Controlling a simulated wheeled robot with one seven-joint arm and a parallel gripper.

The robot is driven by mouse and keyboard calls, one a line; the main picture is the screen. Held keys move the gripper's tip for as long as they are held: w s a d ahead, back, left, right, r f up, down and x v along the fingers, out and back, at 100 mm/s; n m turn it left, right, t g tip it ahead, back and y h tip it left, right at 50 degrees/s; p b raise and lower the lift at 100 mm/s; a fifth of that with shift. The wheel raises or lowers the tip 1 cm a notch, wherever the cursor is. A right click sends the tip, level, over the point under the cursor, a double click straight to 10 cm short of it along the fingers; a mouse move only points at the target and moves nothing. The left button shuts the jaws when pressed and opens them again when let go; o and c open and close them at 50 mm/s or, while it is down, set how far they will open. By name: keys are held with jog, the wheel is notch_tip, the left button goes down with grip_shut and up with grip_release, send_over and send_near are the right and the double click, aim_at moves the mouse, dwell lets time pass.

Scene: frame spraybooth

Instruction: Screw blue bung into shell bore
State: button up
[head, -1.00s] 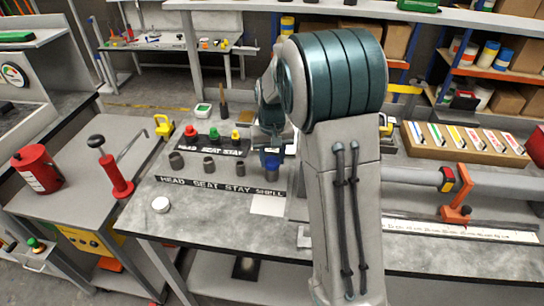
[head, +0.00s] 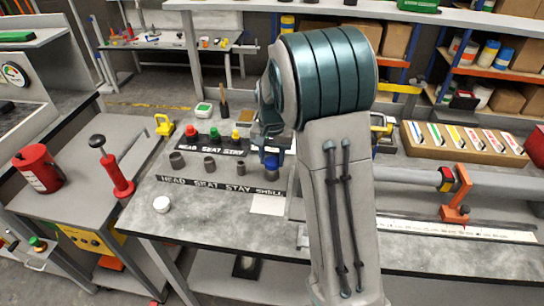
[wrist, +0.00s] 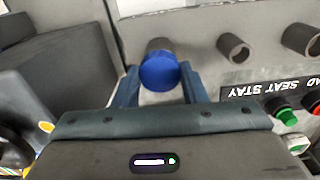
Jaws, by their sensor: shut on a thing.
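The blue bung (wrist: 160,72) sits between the fingers of my gripper (wrist: 160,86) in the wrist view, and the gripper is shut on it. In the head view the blue bung (head: 271,160) is over the grey shell bore piece (head: 271,174), the rightmost in the front row above the "SHELL" label. The grey shell piece also shows just behind the bung in the wrist view (wrist: 158,44). The bung looks lined up with the bore. I cannot tell how far it is in, because the bore's mouth is hidden.
Grey bore pieces for head (head: 177,160), seat (head: 209,164) and stay (head: 241,169) stand to the left. Behind them are red (head: 191,131), green (head: 214,133) and yellow (head: 235,135) bungs. The front bench is mostly clear.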

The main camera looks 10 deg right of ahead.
jog(key=m+p, duration=0.1)
jog(key=m, duration=0.3)
jog(key=o, duration=0.6)
jog(key=shift+o, duration=0.2)
